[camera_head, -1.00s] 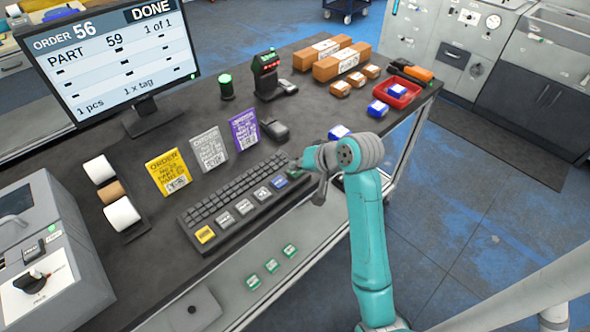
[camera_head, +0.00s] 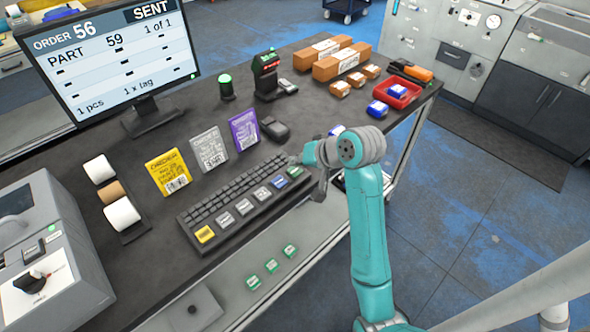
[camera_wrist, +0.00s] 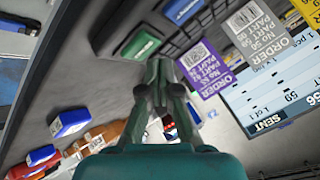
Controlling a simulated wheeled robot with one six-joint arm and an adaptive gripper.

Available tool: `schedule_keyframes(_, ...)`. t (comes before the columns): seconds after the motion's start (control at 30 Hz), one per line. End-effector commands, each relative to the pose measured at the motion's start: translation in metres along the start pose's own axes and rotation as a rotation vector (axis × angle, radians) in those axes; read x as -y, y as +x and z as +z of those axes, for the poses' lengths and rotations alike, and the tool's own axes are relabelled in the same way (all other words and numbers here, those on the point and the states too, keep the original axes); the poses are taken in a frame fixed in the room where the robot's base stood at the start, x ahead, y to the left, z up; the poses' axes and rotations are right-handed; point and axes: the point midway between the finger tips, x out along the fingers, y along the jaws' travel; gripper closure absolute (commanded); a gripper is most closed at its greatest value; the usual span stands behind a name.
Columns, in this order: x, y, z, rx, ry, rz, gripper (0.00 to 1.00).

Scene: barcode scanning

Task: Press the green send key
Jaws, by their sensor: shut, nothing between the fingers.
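The green send key (camera_head: 295,172) is at the right end of the coloured key row on the dark keyboard (camera_head: 236,192). In the wrist view the green key (camera_wrist: 141,44) lies just beyond and left of my fingertips. My gripper (camera_wrist: 158,64) is shut and empty, its tips close to the key's near edge; I cannot tell whether they touch it. In the head view my gripper (camera_head: 297,160) is over the keyboard's right end, partly hidden by my wrist. The monitor (camera_head: 118,58) reads ORDER 56, PART 59 and SENT.
A blue key (camera_head: 279,182) sits beside the green one. Yellow (camera_head: 168,172), grey (camera_head: 209,149) and purple (camera_head: 243,130) order cards stand behind the keyboard. A dark mouse-like device (camera_head: 275,130) is near. A red tray (camera_head: 397,95) and cardboard boxes (camera_head: 340,63) are at the far right.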

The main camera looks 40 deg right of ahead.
Motion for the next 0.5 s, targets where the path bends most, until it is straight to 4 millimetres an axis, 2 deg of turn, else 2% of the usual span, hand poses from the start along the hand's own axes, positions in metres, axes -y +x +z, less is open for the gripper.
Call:
schedule_keyframes(0.27,0.002,-0.002,-0.002,-0.001,0.0,0.0,1.0)
schedule_keyframes(0.5,0.012,-0.016,-0.012,-0.003,-0.001,-0.001,1.0)
